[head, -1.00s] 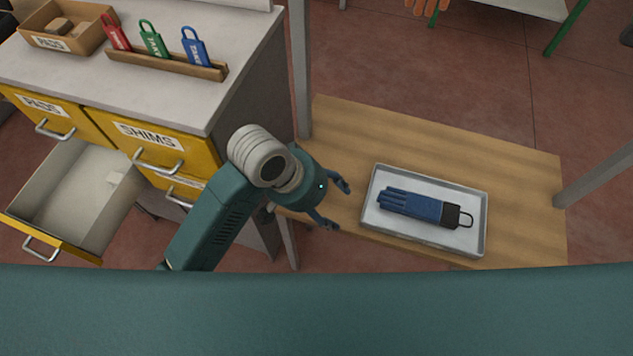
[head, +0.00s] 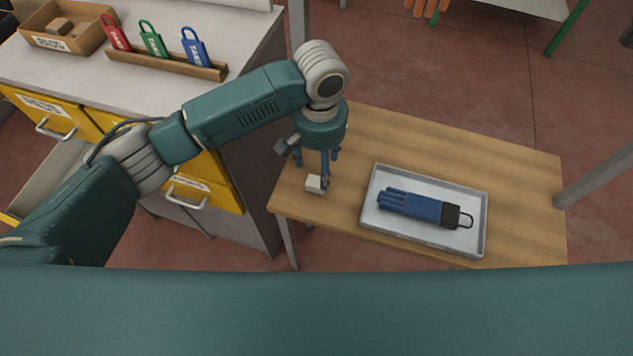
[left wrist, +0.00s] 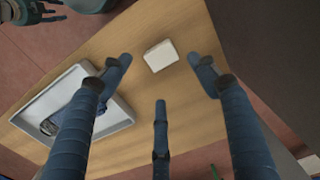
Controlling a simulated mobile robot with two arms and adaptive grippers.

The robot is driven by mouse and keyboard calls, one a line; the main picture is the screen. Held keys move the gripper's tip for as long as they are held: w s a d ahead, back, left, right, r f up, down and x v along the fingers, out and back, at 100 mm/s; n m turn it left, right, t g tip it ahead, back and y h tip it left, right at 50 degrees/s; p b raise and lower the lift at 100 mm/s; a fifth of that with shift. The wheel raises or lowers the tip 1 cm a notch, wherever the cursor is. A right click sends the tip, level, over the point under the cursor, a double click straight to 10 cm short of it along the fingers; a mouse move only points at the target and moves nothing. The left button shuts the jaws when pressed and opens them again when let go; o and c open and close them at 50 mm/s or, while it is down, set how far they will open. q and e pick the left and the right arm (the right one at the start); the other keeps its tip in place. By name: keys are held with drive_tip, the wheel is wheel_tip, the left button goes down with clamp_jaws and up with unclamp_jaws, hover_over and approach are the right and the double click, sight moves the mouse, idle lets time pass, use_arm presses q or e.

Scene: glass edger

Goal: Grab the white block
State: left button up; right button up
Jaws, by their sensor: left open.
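The white block (head: 316,185) lies on the wooden table near its left front corner. It also shows in the left wrist view (left wrist: 160,55), lying flat on the wood. My left gripper (head: 315,167) points down just above and behind the block in the head view. In the left wrist view the fingers of the left gripper (left wrist: 160,74) are spread apart, two to the sides of the block and one below it in the picture. Nothing is held between them. My right gripper does not show in the head view.
The cabinet (head: 245,160) stands at the left with an open drawer (head: 45,182) partly behind my arm. Tagged padlocks (head: 194,48) stand in a wooden rack on the cabinet.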

sight(316, 182)
use_arm(q)
drive_tip(key=f, duration=0.4)
drive_tip(key=f+p, duration=0.1)
drive_tip(key=f, duration=0.1)
drive_tip(key=shift+s+a+f, duration=0.1)
drive_tip(key=shift+a+f, duration=0.1)
drive_tip(key=shift+a, duration=0.1)
drive_tip(key=c, duration=1.3)
